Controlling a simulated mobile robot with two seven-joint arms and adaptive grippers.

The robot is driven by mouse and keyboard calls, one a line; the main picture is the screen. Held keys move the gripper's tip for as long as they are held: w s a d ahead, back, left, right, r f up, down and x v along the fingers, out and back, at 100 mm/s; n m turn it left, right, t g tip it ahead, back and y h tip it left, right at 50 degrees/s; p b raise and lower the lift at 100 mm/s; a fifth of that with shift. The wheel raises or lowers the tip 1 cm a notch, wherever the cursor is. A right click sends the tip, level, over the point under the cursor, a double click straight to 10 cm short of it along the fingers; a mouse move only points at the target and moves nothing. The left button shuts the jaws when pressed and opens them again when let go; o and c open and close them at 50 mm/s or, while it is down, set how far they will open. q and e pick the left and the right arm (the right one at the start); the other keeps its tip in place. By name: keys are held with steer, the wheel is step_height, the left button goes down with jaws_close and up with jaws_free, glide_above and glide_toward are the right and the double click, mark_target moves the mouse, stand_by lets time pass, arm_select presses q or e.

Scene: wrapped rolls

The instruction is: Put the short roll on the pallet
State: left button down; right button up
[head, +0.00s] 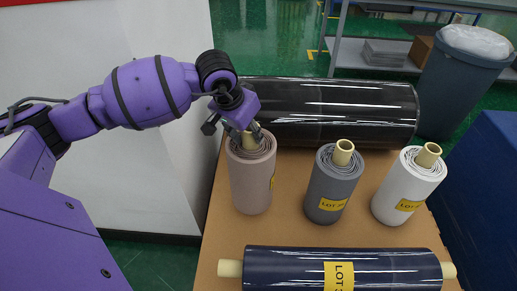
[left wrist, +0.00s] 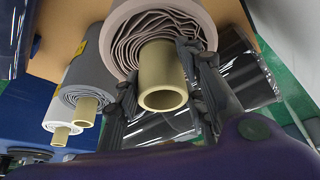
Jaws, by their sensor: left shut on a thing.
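My left gripper (head: 234,129) is at the top of an upright pinkish-beige roll (head: 252,180) and is shut on it at its pale yellow core tube. In the left wrist view, the fingers (left wrist: 160,88) stand on either side of the core tube (left wrist: 163,80), by the roll's wound end (left wrist: 135,25). A grey roll (head: 333,190) and a white roll (head: 408,190) of similar height stand to the right, each with a yellow lot label. I cannot tell for certain which roll is meant by short. No separate pallet is clearly seen. My right gripper is not in view.
The rolls rest on a brown surface (head: 290,220). A long black wrapped roll (head: 325,110) lies behind; a long navy roll (head: 300,268) lies in front. A grey bin (head: 460,80), a shelf (head: 375,60) and a blue block (head: 485,170) are at the right.

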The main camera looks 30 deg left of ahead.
mark_target(250, 146)
arm_select(q)
steer(key=shift+w+f, duration=0.15)
steer(key=shift+f, duration=2.8)
steer(key=c, duration=1.1)
jaws_free()
steer(key=shift+r, duration=0.25)
steer(key=v, duration=1.1)
steer(key=shift+s+r, duration=0.3)
